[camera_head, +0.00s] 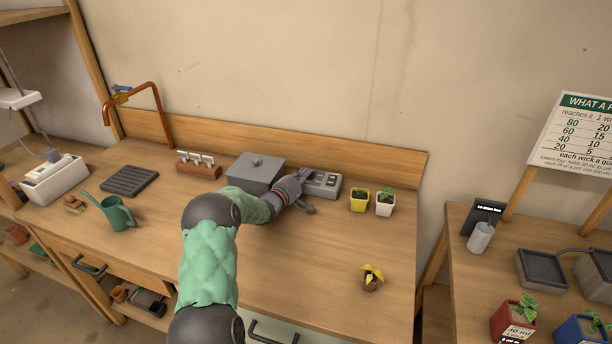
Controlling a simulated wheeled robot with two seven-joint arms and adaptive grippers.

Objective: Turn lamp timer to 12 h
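A grey box with a sloped face and small light markings (325,186) stands at the back of the wooden bench, right of a grey lidded bin. It looks like the lamp timer, but its dial and setting are too small to read. My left gripper (304,174) is at the left side of this box and covers part of it. Whether its fingers touch the box, or are open or shut, I cannot tell. My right gripper is not in view.
Yellow (359,202) and white (384,206) plant pots stand just right of the box. A small yellow-leaved plant (371,276) stands nearer the front. The grey bin (252,172) and green watering can (116,214) are to the left. The front-right bench is mostly clear.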

